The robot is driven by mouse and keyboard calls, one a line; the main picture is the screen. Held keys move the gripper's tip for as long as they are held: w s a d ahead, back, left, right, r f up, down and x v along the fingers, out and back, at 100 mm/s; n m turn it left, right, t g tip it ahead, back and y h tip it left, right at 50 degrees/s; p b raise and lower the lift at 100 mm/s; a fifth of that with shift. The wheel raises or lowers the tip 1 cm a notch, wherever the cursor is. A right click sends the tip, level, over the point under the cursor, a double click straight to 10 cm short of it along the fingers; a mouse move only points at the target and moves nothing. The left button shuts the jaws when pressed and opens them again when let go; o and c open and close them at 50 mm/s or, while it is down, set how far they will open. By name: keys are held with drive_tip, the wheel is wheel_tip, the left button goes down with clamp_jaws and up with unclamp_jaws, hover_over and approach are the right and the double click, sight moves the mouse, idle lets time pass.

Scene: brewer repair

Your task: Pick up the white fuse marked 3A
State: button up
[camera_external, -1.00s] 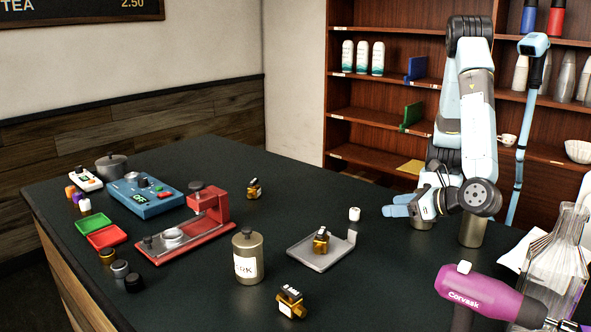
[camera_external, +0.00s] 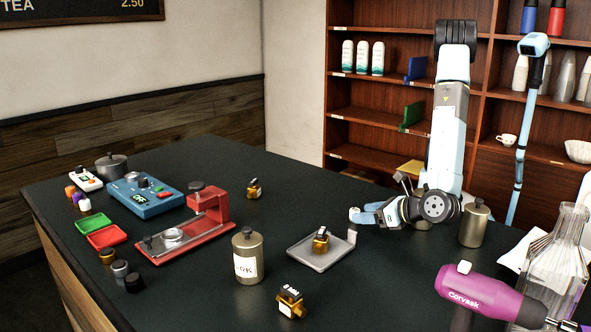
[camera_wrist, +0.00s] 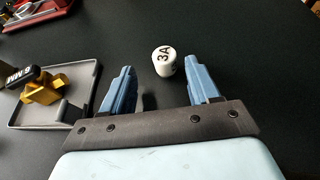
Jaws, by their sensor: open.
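The white fuse marked 3A (camera_wrist: 164,60) stands on the dark counter in the wrist view, just beyond and between the tips of my gripper's two blue fingers. My gripper (camera_wrist: 166,82) is open and empty. In the outside view my gripper (camera_external: 364,214) is low over the counter, pointing left. The fuse (camera_external: 354,212) shows there as a small white spot at the fingertips. I cannot tell whether any finger touches it.
A grey tray (camera_external: 302,257) with a gold-and-black part (camera_external: 321,240) lies close left of the gripper. A metal canister (camera_external: 474,224) stands right of the gripper. A purple Corvask tool (camera_external: 480,293) lies at front right. Counter beyond the fuse is clear.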

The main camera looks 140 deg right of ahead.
sight(359, 211)
drive_tip(key=shift+s+r+x, duration=0.15)
drive_tip(key=shift+x, duration=1)
drive_tip(key=shift+s+r+x, duration=0.1)
drive_tip(key=shift+x, duration=1.05)
drive_tip(key=shift+d, duration=0.15)
drive_tip(key=c, duration=1)
drive_tip(key=shift+c, duration=0.2)
